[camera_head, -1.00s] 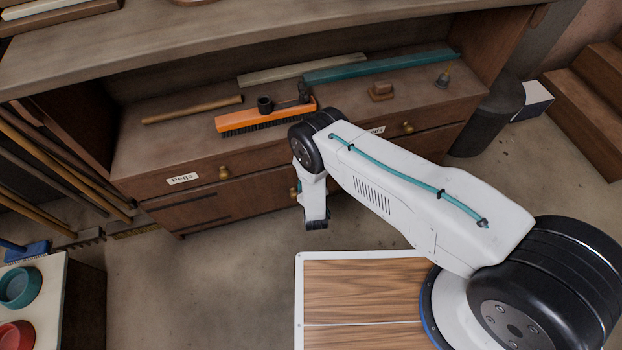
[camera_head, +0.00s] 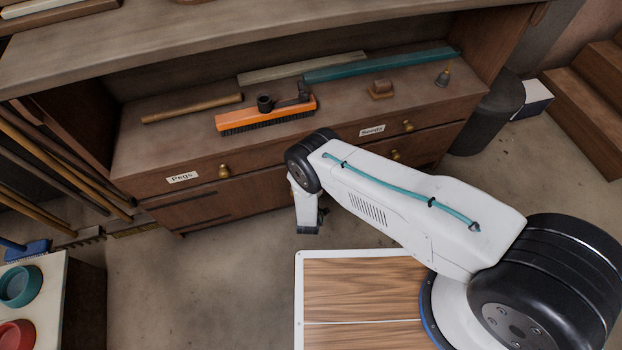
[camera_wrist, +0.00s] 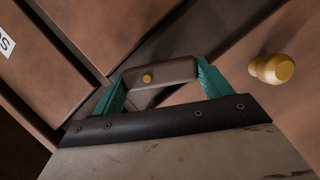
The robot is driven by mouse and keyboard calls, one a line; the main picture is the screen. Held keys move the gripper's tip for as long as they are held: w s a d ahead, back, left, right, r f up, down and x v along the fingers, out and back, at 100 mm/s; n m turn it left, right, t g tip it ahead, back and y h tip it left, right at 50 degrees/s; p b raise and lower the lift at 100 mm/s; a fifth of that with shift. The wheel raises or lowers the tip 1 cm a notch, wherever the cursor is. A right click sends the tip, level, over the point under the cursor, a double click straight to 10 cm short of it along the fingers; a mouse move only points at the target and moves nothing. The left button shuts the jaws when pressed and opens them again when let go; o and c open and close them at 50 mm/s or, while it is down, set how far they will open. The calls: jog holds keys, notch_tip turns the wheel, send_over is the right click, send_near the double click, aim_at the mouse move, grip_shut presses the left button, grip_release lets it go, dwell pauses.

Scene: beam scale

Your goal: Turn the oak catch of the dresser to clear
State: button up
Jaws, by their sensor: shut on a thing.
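The oak catch (camera_wrist: 165,72) is a short brown bar with a small brass pivot on the dresser front, seen in the wrist view. It lies where dark seams between the drawer fronts meet, slanted to those seams. My gripper (camera_wrist: 160,83) is shut on it, with one teal finger at each end of the bar. In the head view the dresser (camera_head: 215,150) stands behind my arm, and the arm hides the catch and the fingertips.
A round brass knob (camera_wrist: 272,69) sticks out just right of my fingers. Drawers carry labels "Pegs" (camera_head: 182,178) and "Seeds" (camera_head: 372,131). Floor (camera_head: 235,275) before the dresser is clear.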

jog(key=o, duration=1)
jog(key=v, duration=0.8)
